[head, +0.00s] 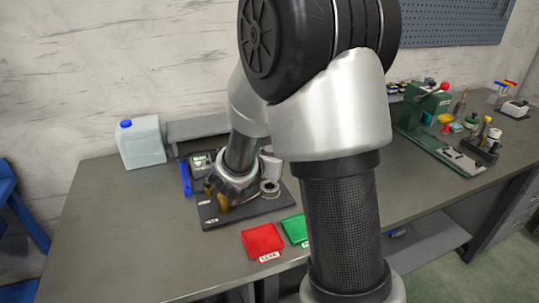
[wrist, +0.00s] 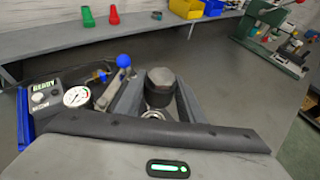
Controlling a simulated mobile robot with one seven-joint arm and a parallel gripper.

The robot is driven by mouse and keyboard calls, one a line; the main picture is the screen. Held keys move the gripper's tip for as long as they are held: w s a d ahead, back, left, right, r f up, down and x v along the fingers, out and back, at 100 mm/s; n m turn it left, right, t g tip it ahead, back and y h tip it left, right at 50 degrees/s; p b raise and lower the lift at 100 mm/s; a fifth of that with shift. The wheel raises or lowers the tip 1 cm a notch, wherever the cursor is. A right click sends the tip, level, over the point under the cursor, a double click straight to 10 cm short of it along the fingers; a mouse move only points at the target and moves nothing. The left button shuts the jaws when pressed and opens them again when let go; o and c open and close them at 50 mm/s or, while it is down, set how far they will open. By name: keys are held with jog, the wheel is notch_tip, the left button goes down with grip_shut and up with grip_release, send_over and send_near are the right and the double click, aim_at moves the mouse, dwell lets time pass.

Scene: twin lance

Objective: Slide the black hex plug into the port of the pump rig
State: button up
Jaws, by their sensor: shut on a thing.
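The black hex plug (wrist: 160,84) shows in the wrist view as a dark, faceted block between the fingers of my gripper (wrist: 156,100). My gripper is shut on it. In the head view my gripper (head: 218,198) points down over the dark base plate of the pump rig (head: 244,213), and the plug cannot be made out there. A pale metal ring (wrist: 153,114) shows just below the plug in the wrist view; I cannot tell whether it is the port. The rig's READY panel (wrist: 42,98) and round gauge (wrist: 76,96) are to the left.
A blue-knobbed lever (wrist: 124,61) stands left of the plug. A red tray (head: 262,241) and a green tray (head: 295,229) lie in front of the rig. A pale jug (head: 141,145) is behind left, and a green press (head: 425,112) is at the right. The bench's left front is clear.

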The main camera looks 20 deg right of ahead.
notch_tip(320, 180, down, 6)
jog(key=b, duration=0.6)
jog(key=shift+r, duration=0.1)
jog(key=shift+b, duration=0.65)
dwell(1.5)
jog(key=shift+f+b, duration=1.6)
jog(key=shift+b, duration=0.15)
jog(key=o, duration=1.3)
jog(key=shift+o, duration=0.2)
jog(key=p+v, duration=0.4)
jog(key=v, duration=1.3)
jog(key=shift+r, duration=0.25)
